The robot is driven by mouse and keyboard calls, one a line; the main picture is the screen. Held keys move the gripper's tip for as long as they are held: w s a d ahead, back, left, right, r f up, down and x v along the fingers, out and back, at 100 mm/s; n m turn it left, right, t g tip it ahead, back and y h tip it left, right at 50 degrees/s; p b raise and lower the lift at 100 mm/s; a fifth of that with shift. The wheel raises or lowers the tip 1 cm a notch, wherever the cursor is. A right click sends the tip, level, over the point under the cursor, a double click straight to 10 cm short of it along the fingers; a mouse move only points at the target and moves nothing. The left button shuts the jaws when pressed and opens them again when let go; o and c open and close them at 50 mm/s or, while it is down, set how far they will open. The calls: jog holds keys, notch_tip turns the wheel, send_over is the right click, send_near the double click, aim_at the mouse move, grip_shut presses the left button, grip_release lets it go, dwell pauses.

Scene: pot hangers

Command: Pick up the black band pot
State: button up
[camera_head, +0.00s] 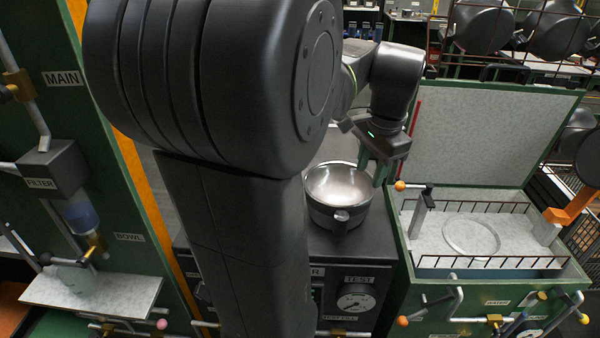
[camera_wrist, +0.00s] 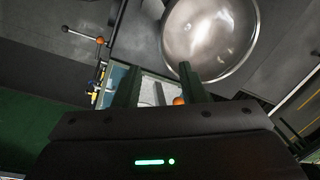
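The pot (camera_head: 340,200) stands upright on the dark test bench, with a shiny metal inside and a dark band around its outer wall. A short dark handle or lug sticks out at its front. My gripper (camera_head: 372,170) is at the pot's right rim in the head view, pointing down. In the wrist view its two fingers (camera_wrist: 160,78) are apart with nothing held between them. There the right fingertip overlaps the rim of the pot (camera_wrist: 210,35), and the left finger lies outside it. I cannot tell whether a finger touches the rim.
A green open tank (camera_head: 405,250) with a wire rack and a ring inside stands right of the bench. Several dark pots (camera_head: 480,28) hang at the upper right. A green panel with pipes and a filter box (camera_head: 52,170) is at left. My arm hides the bench's left part.

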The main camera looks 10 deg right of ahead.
aim_at(358, 202)
jog(key=f, duration=0.2)
jog(key=w+f, duration=0.1)
jog(key=f, duration=0.5)
jog(key=shift+w+a+f, duration=0.15)
jog(key=shift+w, duration=0.05)
jog(key=f, duration=0.5)
jog(key=shift+w+a+p, duration=0.25)
jog(key=shift+w+p, duration=0.05)
jog(key=shift+w, duration=0.05)
grip_shut()
dwell(0.8)
